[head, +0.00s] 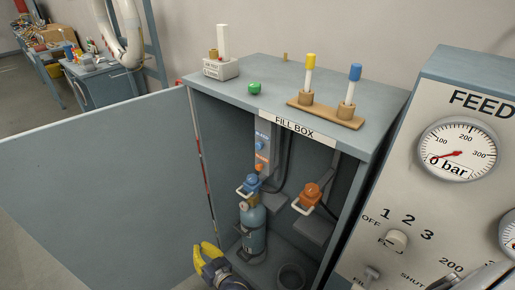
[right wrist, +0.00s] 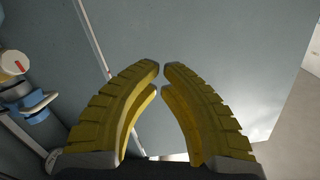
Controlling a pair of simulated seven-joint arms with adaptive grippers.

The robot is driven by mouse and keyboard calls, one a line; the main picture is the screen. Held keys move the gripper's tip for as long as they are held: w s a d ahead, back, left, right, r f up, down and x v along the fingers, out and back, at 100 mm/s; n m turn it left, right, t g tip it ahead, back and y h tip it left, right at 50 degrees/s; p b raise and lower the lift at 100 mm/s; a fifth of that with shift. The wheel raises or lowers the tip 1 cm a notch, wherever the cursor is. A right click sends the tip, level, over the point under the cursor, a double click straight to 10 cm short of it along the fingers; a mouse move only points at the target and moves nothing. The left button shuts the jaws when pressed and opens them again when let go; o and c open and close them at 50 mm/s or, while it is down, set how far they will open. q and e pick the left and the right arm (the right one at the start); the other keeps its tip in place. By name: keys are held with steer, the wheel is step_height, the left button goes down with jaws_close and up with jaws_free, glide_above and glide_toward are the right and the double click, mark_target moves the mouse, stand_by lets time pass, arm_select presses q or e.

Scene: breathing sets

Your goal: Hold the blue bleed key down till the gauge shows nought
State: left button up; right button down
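A small blue key (head: 261,146) sits on the grey strip inside the fill box, above an orange one (head: 261,164). Small lettering by them is too blurred to read. The round gauge (head: 457,149) on the feed panel reads "0 bar", its red needle pointing low left. My right gripper (head: 200,246) has yellow fingers, low at the box's front left, below and apart from the blue key. In the right wrist view its fingertips (right wrist: 162,65) nearly meet, with a thin gap and nothing between them. My left gripper is not in view.
A blue-grey cylinder (head: 253,230) with a blue connector (head: 250,184) stands inside the fill box (head: 375,103). An orange connector (head: 311,192) is to its right. The open door (head: 100,185) spans the left. A wooden rack (head: 325,112) stands on top.

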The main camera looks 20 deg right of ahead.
mark_target(259, 146)
step_height(259, 146, up, 32)
steer(key=w+m+t+h, duration=0.3)
steer(key=m+t+h, duration=0.2)
steer(key=m+t, duration=0.3)
steer(key=s+d+r+m+g+h, duration=0.1)
steer(key=s+d+r+m+h, duration=0.1)
steer(key=d+r+m+h, duration=0.3)
steer(key=s+d+r+m+h, duration=0.2)
steer(key=r+m+h, duration=0.1)
steer(key=r, duration=0.3)
steer(key=d+g, duration=0.1)
steer(key=s+d+f+m+g+h, duration=0.1)
steer(key=d+g, duration=0.1)
steer(key=s+d+f+m+g, duration=0.1)
steer(key=shift+d+h, duration=0.25)
steer(key=shift+h, duration=0.15)
steer(key=w+d, duration=0.4)
steer(key=d, duration=0.3)
steer(key=shift+d, duration=0.35)
